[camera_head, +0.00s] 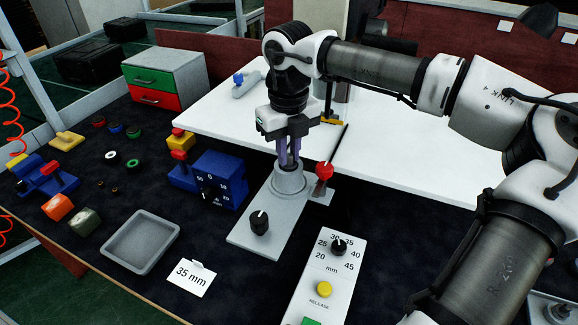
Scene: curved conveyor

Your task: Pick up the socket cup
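A grey round cup-like piece (289,182), which looks like the socket cup, stands upright on a grey base plate (262,232) near the middle of the view. My gripper (289,160) points straight down directly above it. Its two narrow purplish fingers are close together, and their tips reach the cup's top opening. I cannot tell whether they touch the cup, or whether they are shut on anything. The inside of the cup is hidden by the fingers.
A red-knobbed lever (324,171) stands close to the cup's right, and a black knob (260,222) is on the plate's front. A blue dial block (220,180) is to the left. A control panel (328,275), grey tray (141,243) and "35 mm" card (191,275) lie nearer.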

